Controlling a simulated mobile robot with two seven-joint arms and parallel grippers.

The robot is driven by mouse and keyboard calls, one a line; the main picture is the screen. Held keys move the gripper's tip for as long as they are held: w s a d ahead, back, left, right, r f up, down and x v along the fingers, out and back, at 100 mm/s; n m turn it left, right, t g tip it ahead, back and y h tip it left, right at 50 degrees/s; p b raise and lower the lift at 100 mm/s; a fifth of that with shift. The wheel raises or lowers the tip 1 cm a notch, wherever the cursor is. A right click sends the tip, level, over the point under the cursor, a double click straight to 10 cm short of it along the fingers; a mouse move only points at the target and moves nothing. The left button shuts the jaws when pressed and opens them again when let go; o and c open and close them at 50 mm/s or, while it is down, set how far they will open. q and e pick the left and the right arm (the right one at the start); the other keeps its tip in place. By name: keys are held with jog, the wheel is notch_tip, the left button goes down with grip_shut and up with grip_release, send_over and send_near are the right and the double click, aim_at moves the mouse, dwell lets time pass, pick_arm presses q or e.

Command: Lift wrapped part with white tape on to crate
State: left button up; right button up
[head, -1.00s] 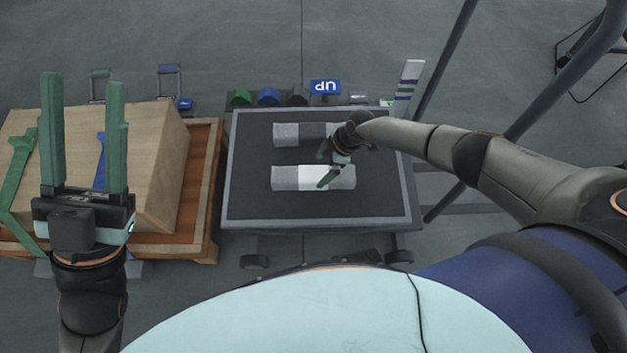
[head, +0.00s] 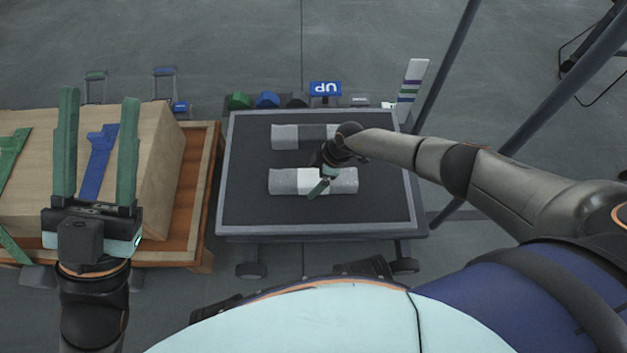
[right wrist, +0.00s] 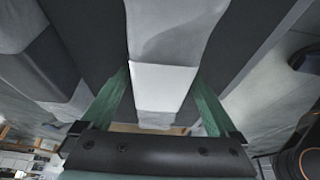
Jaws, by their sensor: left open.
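The wrapped part with white tape (head: 285,181) is a grey roll lying on the dark top of a cart (head: 250,215), nearer to me, with a white band (head: 312,181) at its middle. My right gripper (head: 320,186) is low over that band. In the right wrist view its green fingers (right wrist: 162,95) stand apart on either side of the white-taped part (right wrist: 163,82); contact cannot be made out. A large wooden crate (head: 158,180) stands to the left. My left gripper (head: 98,100) is open and empty in front of the crate.
A second grey roll with a dark band (head: 285,137) lies behind, parallel to the first. The crate sits on an orange-brown pallet (head: 206,200). Green and blue straps (head: 98,160) lie on it. A blue sign (head: 325,88) and small coloured blocks stand behind the cart.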

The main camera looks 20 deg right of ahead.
grip_shut()
dwell(0.6)
